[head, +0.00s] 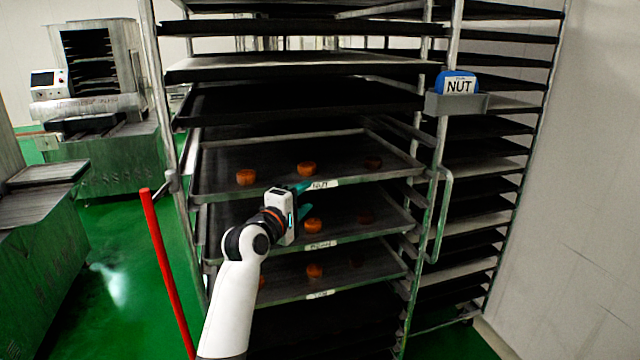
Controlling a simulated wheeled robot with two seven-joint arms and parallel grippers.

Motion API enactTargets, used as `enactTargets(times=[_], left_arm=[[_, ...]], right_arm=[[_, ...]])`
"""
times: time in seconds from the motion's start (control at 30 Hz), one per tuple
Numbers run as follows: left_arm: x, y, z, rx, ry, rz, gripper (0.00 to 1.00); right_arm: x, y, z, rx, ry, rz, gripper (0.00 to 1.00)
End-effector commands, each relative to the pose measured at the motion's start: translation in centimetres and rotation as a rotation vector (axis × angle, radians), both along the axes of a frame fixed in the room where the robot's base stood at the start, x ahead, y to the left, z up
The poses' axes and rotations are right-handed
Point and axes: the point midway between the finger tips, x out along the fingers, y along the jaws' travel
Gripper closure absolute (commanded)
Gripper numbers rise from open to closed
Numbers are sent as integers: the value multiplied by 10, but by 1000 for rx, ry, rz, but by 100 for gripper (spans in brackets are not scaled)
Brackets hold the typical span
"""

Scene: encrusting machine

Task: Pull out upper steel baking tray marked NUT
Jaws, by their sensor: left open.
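The upper steel tray marked NUT (222,187) sits in the rack, with several orange-brown cakes (306,169) on it. Its white NUT label (320,184) is on the front rim. My left gripper (303,188) is open at the front rim, just left of the label. Whether its fingers touch the rim I cannot tell. My left arm and gripper hide part of the two labelled trays below. My right gripper is not in view.
The tall rack (167,120) holds dark trays above and labelled trays (365,231) below. A blue item with a NUT card (459,85) sits in a holder on the right post. A red pole (166,270) stands at left. Green floor is free left of the rack.

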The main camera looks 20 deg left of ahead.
Motion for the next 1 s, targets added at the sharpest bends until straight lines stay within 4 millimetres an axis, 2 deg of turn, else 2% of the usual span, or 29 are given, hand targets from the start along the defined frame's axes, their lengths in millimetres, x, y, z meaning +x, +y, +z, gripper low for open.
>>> enactTargets(times=[0.2,0.43,0.6,0.93,1.0], left_arm=[[40,-8,1,0,2,-1,55],[69,-14,0,1,2,-1,55],[79,-15,-1,3,1,1,55],[81,-16,-1,3,0,1,55],[81,-15,-1,3,0,1,65]], right_arm=[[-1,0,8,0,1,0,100],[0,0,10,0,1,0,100],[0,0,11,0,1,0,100],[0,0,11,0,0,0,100],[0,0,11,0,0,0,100]])
